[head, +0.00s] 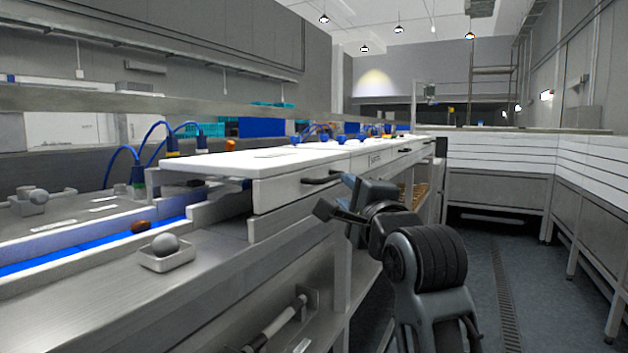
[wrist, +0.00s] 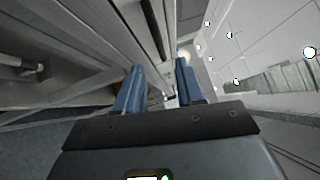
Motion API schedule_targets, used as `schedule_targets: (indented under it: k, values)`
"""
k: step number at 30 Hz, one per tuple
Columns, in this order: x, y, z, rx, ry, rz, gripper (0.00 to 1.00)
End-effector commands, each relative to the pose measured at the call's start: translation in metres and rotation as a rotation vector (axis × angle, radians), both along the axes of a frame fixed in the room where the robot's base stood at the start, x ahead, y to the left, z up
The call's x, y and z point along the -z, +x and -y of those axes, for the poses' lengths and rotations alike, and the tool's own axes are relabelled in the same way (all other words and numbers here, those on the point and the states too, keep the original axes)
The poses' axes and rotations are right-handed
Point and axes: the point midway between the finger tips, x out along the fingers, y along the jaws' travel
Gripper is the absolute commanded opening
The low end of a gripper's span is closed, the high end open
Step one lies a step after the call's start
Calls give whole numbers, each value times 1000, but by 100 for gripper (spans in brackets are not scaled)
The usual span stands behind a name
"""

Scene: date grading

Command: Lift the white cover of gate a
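A long white cover (head: 262,158) lies over the nearest part of the line in the head view. A dark bar handle (head: 320,178) sits on its front face and looks like the dark bar (wrist: 153,28) in the wrist view. Small lettering on the front further along is too small to read surely, so I cannot tell which cover is gate a's. My gripper (head: 334,199) is just right of and below the handle, apparently apart from it. In the wrist view its blue fingers (wrist: 160,68) are spread with nothing seen between them.
A blue belt (head: 95,240) with a brown date (head: 141,227) runs under the cover. A small tray (head: 167,258) with a grey ball stands on the steel ledge. A shelf with a rod (head: 275,322) is below. The floor aisle (head: 495,280) at right is clear.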

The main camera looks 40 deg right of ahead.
Motion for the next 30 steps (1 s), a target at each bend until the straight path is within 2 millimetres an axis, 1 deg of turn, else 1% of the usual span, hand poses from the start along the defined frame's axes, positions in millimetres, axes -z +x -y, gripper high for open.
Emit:
schedule_targets:
  k: [4, 12, 15, 20, 27, 28, 30]
  values:
    - [-3, 13, 7, 1, 4, -1, 38]
    - [-9, 50, 24, 1, 1, -1, 38]
    - [-10, 60, 29, 0, 1, 0, 38]
    - [-10, 68, 32, 0, 0, -1, 38]
    - [-10, 68, 33, 0, 0, 0, 38]
    - [-10, 68, 33, 0, 0, 0, 37]
    - [-10, 68, 33, 0, 0, 0, 30]
